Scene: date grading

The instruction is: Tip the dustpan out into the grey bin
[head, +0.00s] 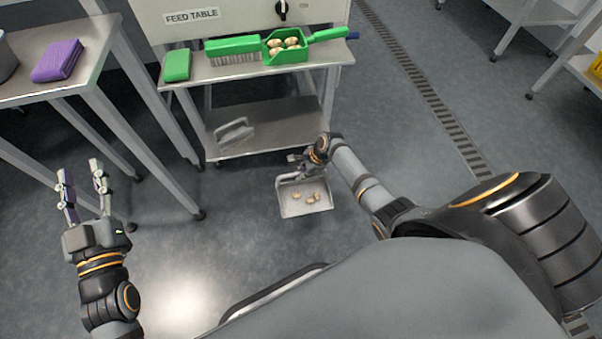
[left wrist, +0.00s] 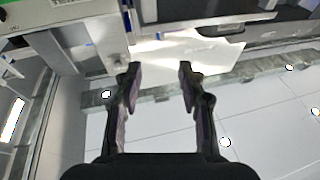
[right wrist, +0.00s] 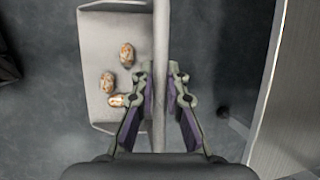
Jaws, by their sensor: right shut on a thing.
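A light grey dustpan (head: 290,208) hangs low over the floor in the head view, in front of the feed table. Three brown and cream pieces, which look like dates (head: 310,198), lie in it. My right gripper (head: 298,160) is shut on its handle. In the right wrist view the handle (right wrist: 161,60) runs between the fingers (right wrist: 160,100), with the pan (right wrist: 95,45) to the left and the dates (right wrist: 108,82) inside. My left gripper (head: 80,178) is open and empty at the left, apart from everything.
The feed table (head: 190,97) carries a green dustpan (head: 288,58) with several dates, a green brush (head: 233,46) and a green block (head: 177,65). A whitish tool (head: 235,132) lies on its lower shelf. A left table (head: 100,35) holds a purple cloth (head: 58,61). Floor is clear centrally.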

